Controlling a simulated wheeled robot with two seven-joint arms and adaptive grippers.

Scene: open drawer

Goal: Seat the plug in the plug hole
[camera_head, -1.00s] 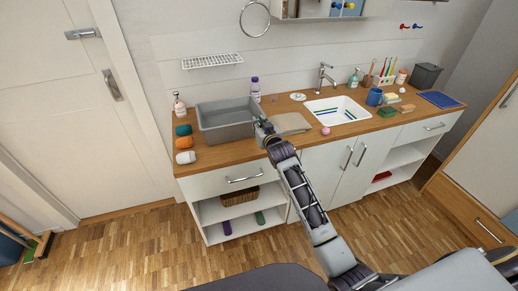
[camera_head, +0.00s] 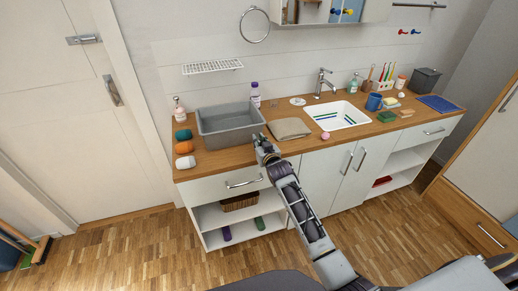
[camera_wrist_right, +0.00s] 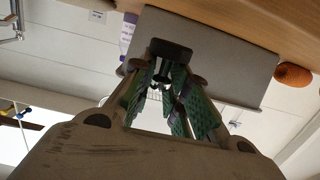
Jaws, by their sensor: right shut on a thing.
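My right gripper (camera_head: 264,146) is at the counter's front edge, between the grey tub and the folded beige cloth. In the right wrist view its fingers (camera_wrist_right: 166,72) are closed on a small dark block-like piece (camera_wrist_right: 171,48), apparently the plug. The fingers and distance hide its shape in the head view. The white basin (camera_head: 351,116) is set into the counter to the right of the gripper, with blue and green strips lying in it. The plug hole cannot be made out. My left gripper is not in view.
The grey tub (camera_head: 229,133) is close behind and left of the gripper. The beige cloth (camera_head: 288,128) and a pink ball (camera_head: 325,135) lie between gripper and basin. A tap (camera_head: 323,82) stands behind the basin. A blue mug (camera_head: 374,101) is to its right.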

